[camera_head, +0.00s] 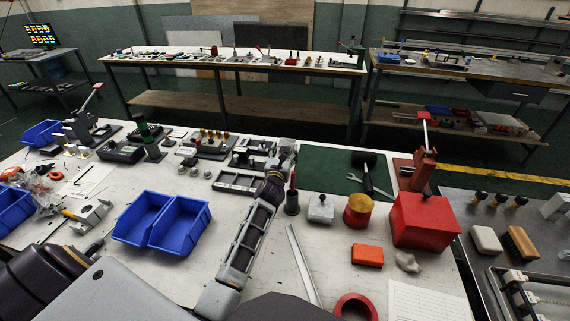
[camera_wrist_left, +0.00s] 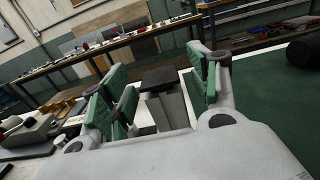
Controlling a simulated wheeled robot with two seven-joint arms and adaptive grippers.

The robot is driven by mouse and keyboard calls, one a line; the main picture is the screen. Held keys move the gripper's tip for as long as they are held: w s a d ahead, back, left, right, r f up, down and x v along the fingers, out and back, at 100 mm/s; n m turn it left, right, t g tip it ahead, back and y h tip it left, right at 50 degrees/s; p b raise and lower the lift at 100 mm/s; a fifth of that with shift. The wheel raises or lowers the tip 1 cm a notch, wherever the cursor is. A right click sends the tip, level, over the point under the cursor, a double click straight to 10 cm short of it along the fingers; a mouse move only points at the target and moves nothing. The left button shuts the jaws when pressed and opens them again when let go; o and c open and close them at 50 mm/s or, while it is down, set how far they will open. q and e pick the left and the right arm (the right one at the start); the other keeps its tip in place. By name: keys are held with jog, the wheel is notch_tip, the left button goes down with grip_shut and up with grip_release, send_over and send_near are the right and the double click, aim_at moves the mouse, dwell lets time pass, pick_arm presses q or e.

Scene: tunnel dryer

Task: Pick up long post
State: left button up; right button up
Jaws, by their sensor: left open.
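My left gripper (camera_head: 272,158) reaches over the middle of the workbench in the head view, beside the green mat. In the left wrist view its green-padded fingers (camera_wrist_left: 162,82) are open and apart. A grey upright block with a dark flat top (camera_wrist_left: 166,106) shows between them; I see no clear grip on it and cannot tell for certain that it is the long post. In the head view the gripper and arm hide much of that spot. A dark post with a red tip (camera_head: 292,196) stands just right of the arm. My right gripper is not seen.
Blue bins (camera_head: 178,222) stand left of my arm. A grey tray (camera_head: 236,182) lies beside the gripper. Right are a red box (camera_head: 424,219), a yellow-red cylinder (camera_head: 358,210) and an orange block (camera_head: 367,255). The green mat (camera_head: 325,165) has bare room.

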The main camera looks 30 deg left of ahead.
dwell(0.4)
pick_arm(q)
grip_shut()
